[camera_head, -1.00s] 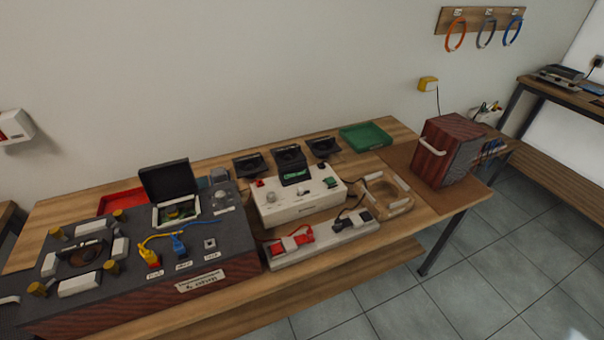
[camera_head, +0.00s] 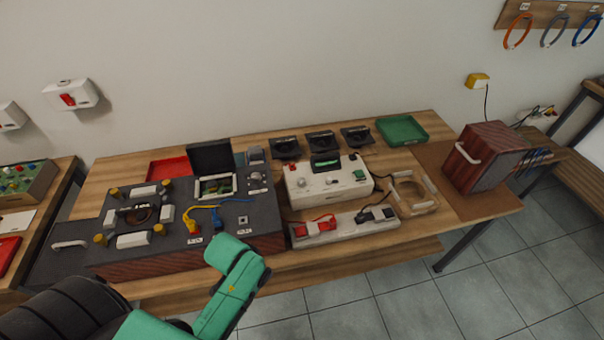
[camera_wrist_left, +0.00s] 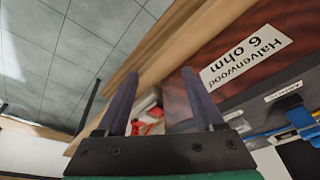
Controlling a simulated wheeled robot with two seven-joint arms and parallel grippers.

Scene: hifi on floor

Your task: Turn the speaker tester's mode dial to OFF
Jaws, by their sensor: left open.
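The speaker tester (camera_head: 328,188) is a cream box with knobs, a red button and a raised dark display with green. It stands mid-table in the head view. A large pale knob (camera_head: 301,184) sits on its left top; I cannot read the dial's marks or setting. My green left arm (camera_head: 235,280) is low in front of the table, left of the tester. My left gripper (camera_wrist_left: 160,75) shows in the left wrist view, open and empty, beside the red-brown wooden front of the dark-topped unit. My right gripper is not in view.
The dark-topped unit (camera_head: 262,212) with yellow and blue plugs stands left of the tester. A pale strip with red and black clips (camera_head: 345,228) lies in front. Black drivers (camera_head: 320,141) stand behind. A wooden box (camera_head: 490,160) and green tray (camera_head: 402,130) are right.

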